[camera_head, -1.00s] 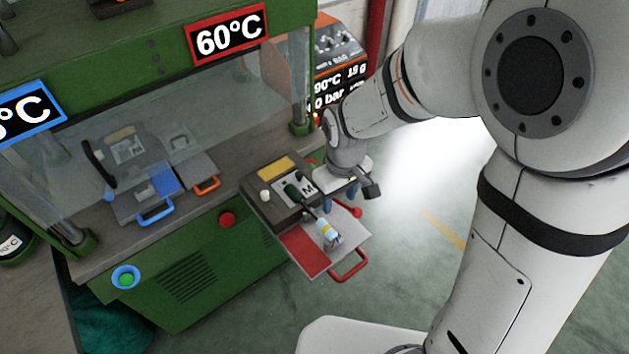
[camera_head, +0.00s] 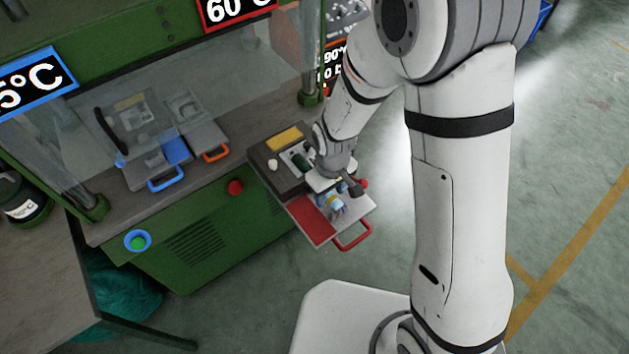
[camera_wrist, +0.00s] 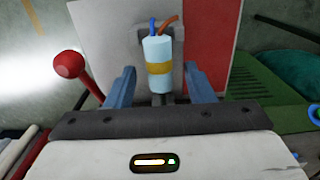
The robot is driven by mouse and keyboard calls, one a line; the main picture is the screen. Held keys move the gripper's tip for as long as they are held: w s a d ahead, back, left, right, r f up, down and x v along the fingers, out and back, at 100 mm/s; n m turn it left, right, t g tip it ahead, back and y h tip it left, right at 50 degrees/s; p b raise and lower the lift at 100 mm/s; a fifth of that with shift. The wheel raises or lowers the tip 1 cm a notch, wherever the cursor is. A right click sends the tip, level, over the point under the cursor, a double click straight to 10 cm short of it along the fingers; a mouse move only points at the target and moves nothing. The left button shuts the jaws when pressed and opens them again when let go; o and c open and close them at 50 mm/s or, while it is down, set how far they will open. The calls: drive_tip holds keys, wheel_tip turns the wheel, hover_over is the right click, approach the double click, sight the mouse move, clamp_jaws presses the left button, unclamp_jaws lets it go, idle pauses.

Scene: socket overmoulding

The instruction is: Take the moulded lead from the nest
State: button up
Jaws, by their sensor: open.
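The moulded lead (camera_wrist: 158,62) is a pale blue cylinder with a tan band and blue and brown wires at its far end in the wrist view. In the head view my gripper (camera_head: 335,195) is over the red-handled tray (camera_head: 314,220), and my wrist hides part of the nest.
The red tray handle (camera_head: 354,236) sticks out at the front, and a red ball knob (camera_wrist: 69,64) stands left of the fingers in the wrist view. Blue-handled (camera_head: 166,180) and orange-handled (camera_head: 216,152) trays sit behind a clear guard. Open floor lies to the right.

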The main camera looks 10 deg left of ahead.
clamp_jaws()
idle(0.5)
